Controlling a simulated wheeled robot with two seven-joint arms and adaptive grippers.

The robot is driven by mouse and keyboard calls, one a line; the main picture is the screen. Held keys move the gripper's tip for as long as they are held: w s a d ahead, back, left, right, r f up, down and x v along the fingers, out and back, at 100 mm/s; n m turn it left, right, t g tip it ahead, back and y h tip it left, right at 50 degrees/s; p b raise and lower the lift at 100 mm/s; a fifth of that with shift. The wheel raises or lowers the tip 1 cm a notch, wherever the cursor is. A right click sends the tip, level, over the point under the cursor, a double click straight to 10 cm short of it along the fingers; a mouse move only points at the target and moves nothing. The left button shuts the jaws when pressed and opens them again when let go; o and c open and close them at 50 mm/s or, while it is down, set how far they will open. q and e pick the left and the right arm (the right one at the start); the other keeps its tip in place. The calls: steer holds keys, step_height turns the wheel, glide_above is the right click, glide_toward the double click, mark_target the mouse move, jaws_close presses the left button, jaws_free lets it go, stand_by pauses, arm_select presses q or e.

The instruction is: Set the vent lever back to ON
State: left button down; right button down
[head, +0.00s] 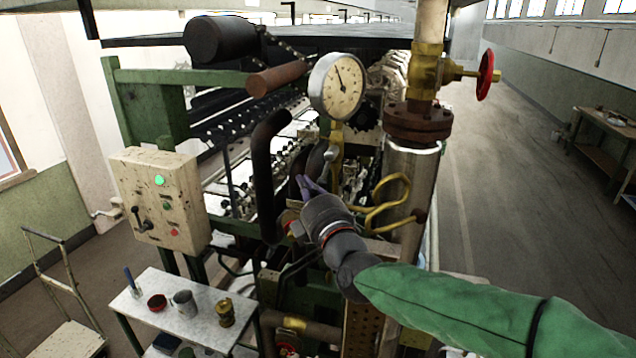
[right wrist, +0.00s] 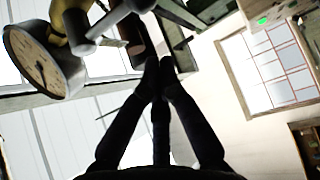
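A small grey lever (head: 331,153) sits on a yellow brass fitting just below the round pressure gauge (head: 338,87); I take it for the vent lever. I can read no ON mark. In the right wrist view the grey lever (right wrist: 118,16) is at the top, with the gauge (right wrist: 42,62) to its left. My right gripper (head: 306,184) is below and left of the lever in the head view, apart from it. Its fingertips (right wrist: 160,68) are together, with nothing seen between them. My left gripper is not in view.
A dark bent pipe (head: 268,175) stands left of my right gripper, and a thick flanged pipe (head: 413,165) with a red handwheel (head: 486,75) stands right. A control box (head: 160,198) with a switch and green light is at the left, above a small table (head: 150,303).

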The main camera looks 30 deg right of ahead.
mark_target(320, 182)
steer(key=d, duration=0.3)
steer(key=shift+w+f, duration=0.1)
steer(key=shift+f, duration=0.15)
steer(key=shift+d, duration=0.1)
steer(key=shift+d+r+n+g+p, duration=0.1)
steer(key=shift+d+n+g+p, duration=0.05)
steer(key=shift+n+g+p, duration=0.15)
steer(key=n+p, duration=0.1)
steer(key=s+d+n+g+p, duration=0.1)
steer(key=p, duration=0.1)
steer(key=shift+s+d+f+g+y, duration=0.1)
steer(key=shift+f+g+y, duration=0.1)
steer(key=shift+g+y, duration=0.1)
stand_by(0.6)
